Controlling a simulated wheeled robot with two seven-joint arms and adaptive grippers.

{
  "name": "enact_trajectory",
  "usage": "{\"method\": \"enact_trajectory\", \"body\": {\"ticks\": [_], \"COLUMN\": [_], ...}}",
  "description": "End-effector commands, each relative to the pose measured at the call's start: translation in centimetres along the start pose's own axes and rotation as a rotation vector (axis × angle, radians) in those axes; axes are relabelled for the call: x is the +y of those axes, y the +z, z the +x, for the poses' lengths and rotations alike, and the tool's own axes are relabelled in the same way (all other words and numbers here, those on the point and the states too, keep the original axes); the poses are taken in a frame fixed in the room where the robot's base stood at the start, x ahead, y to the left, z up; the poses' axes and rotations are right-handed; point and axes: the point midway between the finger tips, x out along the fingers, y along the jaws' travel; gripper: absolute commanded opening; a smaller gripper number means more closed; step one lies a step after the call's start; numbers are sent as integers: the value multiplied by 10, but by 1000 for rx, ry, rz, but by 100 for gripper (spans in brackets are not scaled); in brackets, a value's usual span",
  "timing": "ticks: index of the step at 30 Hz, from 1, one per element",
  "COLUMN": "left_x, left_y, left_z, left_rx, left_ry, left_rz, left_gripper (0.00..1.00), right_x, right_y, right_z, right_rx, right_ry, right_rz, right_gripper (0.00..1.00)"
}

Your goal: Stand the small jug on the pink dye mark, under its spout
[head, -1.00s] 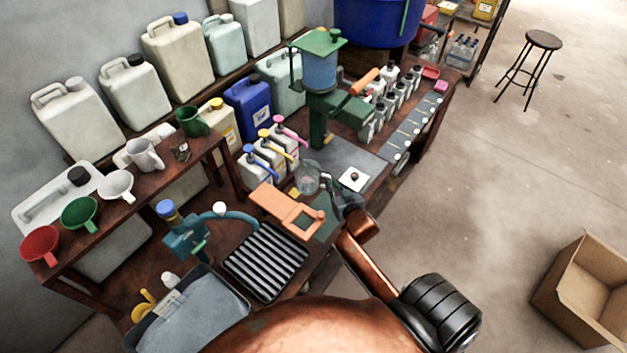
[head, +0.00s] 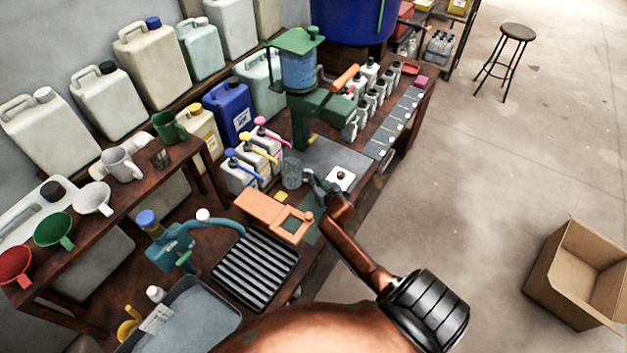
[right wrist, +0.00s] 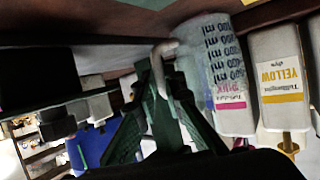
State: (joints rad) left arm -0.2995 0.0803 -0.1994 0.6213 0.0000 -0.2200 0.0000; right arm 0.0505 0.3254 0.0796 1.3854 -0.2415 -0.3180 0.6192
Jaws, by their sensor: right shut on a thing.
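The small jug (head: 292,172) is clear, with printed millilitre marks, and also shows in the right wrist view (right wrist: 208,75). My right gripper (head: 312,183) is shut on the jug's handle; its fingers show in the right wrist view (right wrist: 160,85). The jug is in front of the pink pump bottle (head: 266,147), close to the end of its pink spout (head: 288,142). The pink label shows through the clear jug wall. I cannot make out the pink dye mark, or whether the jug's base touches the bench. My left gripper is not in view.
Yellow (head: 248,160) and blue (head: 238,175) pump bottles stand left of the pink one. A yellow mark (head: 281,196) lies before them.

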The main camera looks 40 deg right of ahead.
Motion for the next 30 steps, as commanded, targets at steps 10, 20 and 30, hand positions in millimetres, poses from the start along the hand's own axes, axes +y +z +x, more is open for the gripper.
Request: {"method": "enact_trajectory", "body": {"ticks": [10, 20, 30], "left_x": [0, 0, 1], "left_y": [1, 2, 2], "left_z": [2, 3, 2], "left_rx": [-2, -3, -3], "left_ry": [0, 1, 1], "left_rz": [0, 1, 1], "left_gripper": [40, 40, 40], "right_x": [0, 0, 0], "right_y": [4, 7, 5], "right_z": [3, 4, 3], "right_rx": [5, 4, 4], "right_ry": [-1, 0, 0], "right_rz": [0, -1, -1], "right_gripper": [0, 24, 27]}}
